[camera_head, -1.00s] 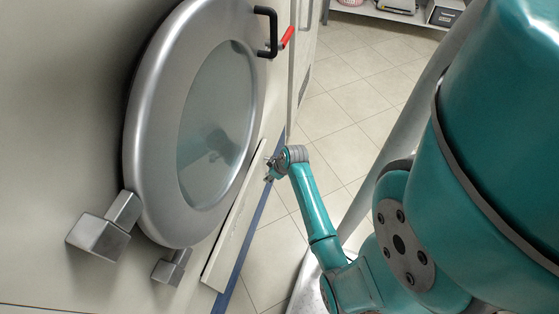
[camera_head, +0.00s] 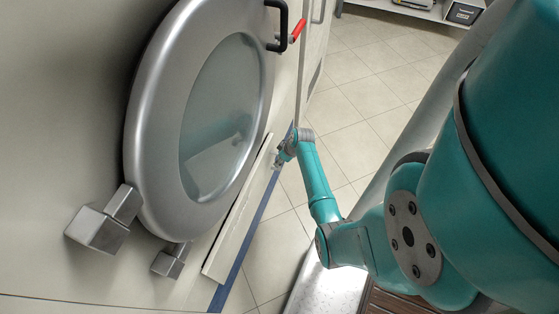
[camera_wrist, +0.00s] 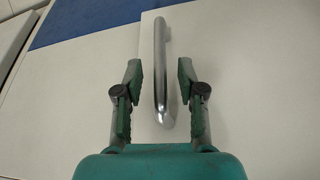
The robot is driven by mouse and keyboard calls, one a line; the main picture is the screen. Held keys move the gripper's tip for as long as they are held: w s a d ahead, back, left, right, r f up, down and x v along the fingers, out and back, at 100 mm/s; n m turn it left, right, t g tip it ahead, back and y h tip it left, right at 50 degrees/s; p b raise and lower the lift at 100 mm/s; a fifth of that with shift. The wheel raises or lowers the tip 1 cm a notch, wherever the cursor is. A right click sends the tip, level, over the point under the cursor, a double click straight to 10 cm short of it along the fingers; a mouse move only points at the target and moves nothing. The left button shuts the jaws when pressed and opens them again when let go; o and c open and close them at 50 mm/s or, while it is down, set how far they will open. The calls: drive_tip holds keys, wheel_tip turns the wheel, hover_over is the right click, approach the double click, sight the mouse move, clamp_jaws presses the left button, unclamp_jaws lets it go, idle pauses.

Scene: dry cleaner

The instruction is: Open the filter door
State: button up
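A silver bar handle (camera_wrist: 160,75) stands on a pale flat panel (camera_wrist: 240,80) in the wrist view, and I take this panel to be the filter door. My gripper (camera_wrist: 160,78) is open, with one finger on each side of the handle and visible gaps between. In the head view my gripper (camera_head: 282,161) is low against the machine front, beside the upper end of a long pale panel (camera_head: 235,222). The handle cannot be made out in the head view.
A large round silver door (camera_head: 150,140) with a glass window (camera_head: 220,120) is above the panel. Its black handle (camera_head: 279,25) and a red lever (camera_head: 299,29) are at the top. A blue strip (camera_head: 240,255) runs along the machine's base. The tiled floor (camera_head: 370,75) is open beyond.

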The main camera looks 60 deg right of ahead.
drive_tip(key=shift+x, duration=0.8)
clamp_jaws()
drive_tip(key=shift+a, duration=0.1)
